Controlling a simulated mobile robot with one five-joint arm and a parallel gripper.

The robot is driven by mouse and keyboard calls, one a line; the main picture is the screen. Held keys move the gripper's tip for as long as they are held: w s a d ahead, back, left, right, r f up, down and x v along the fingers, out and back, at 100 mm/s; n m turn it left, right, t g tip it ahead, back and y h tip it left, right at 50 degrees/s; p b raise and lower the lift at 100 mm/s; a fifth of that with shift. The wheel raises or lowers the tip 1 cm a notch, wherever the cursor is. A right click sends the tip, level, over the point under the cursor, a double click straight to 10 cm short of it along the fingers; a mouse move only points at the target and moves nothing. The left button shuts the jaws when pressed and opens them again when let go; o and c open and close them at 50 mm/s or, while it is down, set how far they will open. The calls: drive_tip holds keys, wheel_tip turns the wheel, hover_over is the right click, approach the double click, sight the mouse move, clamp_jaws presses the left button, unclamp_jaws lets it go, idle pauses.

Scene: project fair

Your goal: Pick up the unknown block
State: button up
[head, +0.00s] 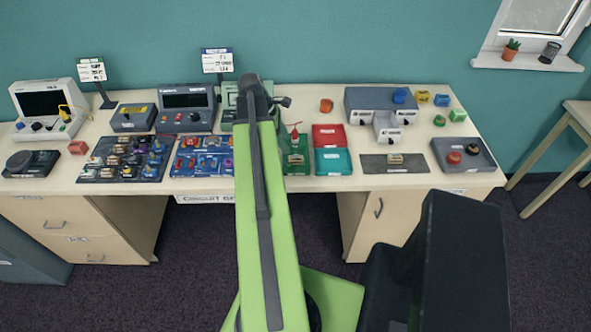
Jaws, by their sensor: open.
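I cannot tell which block is the unknown block, as the labels are too small to read. A small beige block (396,159) sits alone on a dark grey mat (372,166) at the right front of the table. Loose coloured blocks stand on the table too: a red-orange one (77,147) at left, an orange one (326,106) behind the red tray, and a green one (457,115) at the far right. My green arm rises across the middle and hides part of the table. I do not see my gripper's jaws.
The long table (340,185) holds grey instruments, a red tray (329,135), a teal tray (333,161) and a grey tray (477,145) with round red and dark pieces. Bare tabletop shows around the mat.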

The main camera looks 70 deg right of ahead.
sight(295, 158)
drive_tip(key=b+x, duration=0.2)
drive_tip(key=x, duration=0.2)
drive_tip(key=shift+w, duration=0.1)
drive_tip(key=b+x, duration=0.5)
drive_tip(key=shift+d+f, duration=0.1)
drive_tip(key=shift+f, duration=0.1)
drive_tip(key=shift+r, duration=0.2)
clamp_jaws()
